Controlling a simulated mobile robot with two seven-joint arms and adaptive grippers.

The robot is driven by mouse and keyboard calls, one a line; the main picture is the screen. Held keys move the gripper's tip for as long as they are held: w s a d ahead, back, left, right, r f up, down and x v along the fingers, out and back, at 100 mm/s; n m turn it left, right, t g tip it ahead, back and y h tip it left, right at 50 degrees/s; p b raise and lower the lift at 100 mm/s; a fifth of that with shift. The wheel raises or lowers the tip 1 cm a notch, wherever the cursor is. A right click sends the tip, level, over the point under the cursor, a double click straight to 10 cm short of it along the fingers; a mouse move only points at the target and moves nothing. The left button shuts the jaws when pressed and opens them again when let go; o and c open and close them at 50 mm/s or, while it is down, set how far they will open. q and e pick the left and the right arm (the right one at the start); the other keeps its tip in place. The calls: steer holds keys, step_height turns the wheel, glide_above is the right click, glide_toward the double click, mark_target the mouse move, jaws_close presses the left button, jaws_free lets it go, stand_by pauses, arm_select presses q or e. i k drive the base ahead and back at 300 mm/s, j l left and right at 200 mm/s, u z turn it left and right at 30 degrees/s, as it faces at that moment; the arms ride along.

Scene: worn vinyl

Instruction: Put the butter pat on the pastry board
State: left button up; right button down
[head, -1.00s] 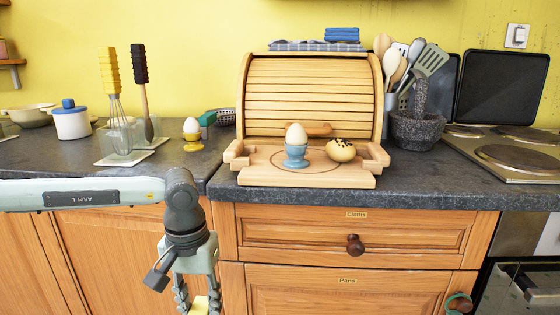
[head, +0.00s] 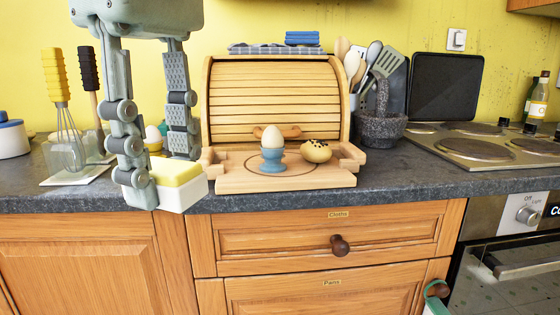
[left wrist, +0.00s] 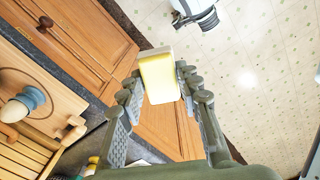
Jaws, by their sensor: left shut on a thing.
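The butter pat (head: 178,172) is a yellow block with a white lower part. My left gripper (head: 166,178) is shut on it, with one finger on either side, and holds it in front of the counter edge, left of the board. The pat also shows between the fingers in the left wrist view (left wrist: 159,78). The pastry board (head: 235,184) is pale wood with a ring marked on it. It lies on the counter in front of the bread bin, and the pat is apart from it. My right gripper is in neither view now.
An egg in a blue egg cup (head: 272,160) stands mid-board, and a bun with dark specks (head: 316,151) sits to its right. The board's front strip is bare. The roll-top bread bin (head: 270,100) rises behind. A whisk (head: 62,120) stands at left.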

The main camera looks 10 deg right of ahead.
mark_target(240, 162)
steer(key=i, duration=0.9)
